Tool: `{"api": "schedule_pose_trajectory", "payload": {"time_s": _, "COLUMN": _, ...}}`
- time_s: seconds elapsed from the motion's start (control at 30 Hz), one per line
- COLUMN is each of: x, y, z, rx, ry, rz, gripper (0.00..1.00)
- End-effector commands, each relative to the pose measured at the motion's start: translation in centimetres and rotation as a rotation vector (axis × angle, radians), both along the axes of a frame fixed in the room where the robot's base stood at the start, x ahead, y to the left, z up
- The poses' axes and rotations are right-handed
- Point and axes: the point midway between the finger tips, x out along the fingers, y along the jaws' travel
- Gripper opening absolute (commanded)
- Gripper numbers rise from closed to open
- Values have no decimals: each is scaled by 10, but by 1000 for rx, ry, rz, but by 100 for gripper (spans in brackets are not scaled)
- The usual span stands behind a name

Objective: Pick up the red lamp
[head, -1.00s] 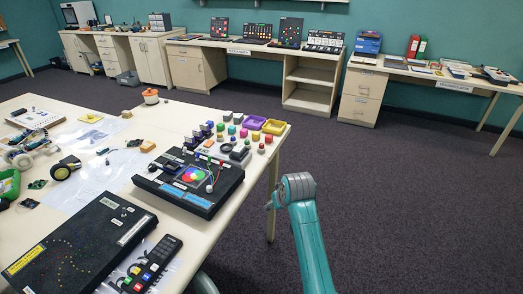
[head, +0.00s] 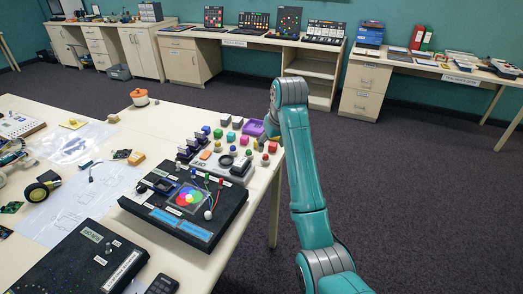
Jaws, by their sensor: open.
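Small coloured pieces stand in a cluster at the right corner of the near table in the head view. Two of them are red: a red block (head: 272,147) and a smaller red-topped piece (head: 265,159) just in front of it. They are too small for me to tell which is the red lamp. My arm rises just right of this corner and bends at the top. Its far end drops behind the bend near a purple tray (head: 252,127). My gripper is not visible.
A black board with a colour wheel (head: 188,197) lies left of the cluster, with a grey panel of knobs (head: 225,165) behind it. An orange-lidded pot (head: 139,97) stands at the table's back. Open carpet (head: 420,200) lies to the right.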

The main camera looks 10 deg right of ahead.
Motion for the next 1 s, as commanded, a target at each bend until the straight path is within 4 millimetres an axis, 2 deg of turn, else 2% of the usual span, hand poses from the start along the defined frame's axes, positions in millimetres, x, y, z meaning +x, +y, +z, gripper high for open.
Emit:
{"api": "schedule_pose_trajectory", "payload": {"time_s": 0.13, "x": 2, "y": 0, "z": -5, "rx": 0, "ry": 5, "rz": 0, "gripper": 64}}
{"api": "schedule_pose_trajectory", "payload": {"time_s": 0.4, "x": 17, "y": 3, "z": -41, "rx": 0, "ry": 5, "rz": 0, "gripper": 64}}
{"api": "schedule_pose_trajectory", "payload": {"time_s": 0.67, "x": 24, "y": 3, "z": -56, "rx": -1, "ry": 4, "rz": 0, "gripper": 64}}
{"api": "schedule_pose_trajectory", "payload": {"time_s": 1.0, "x": 40, "y": 4, "z": -95, "rx": 0, "ry": 3, "rz": 0, "gripper": 64}}
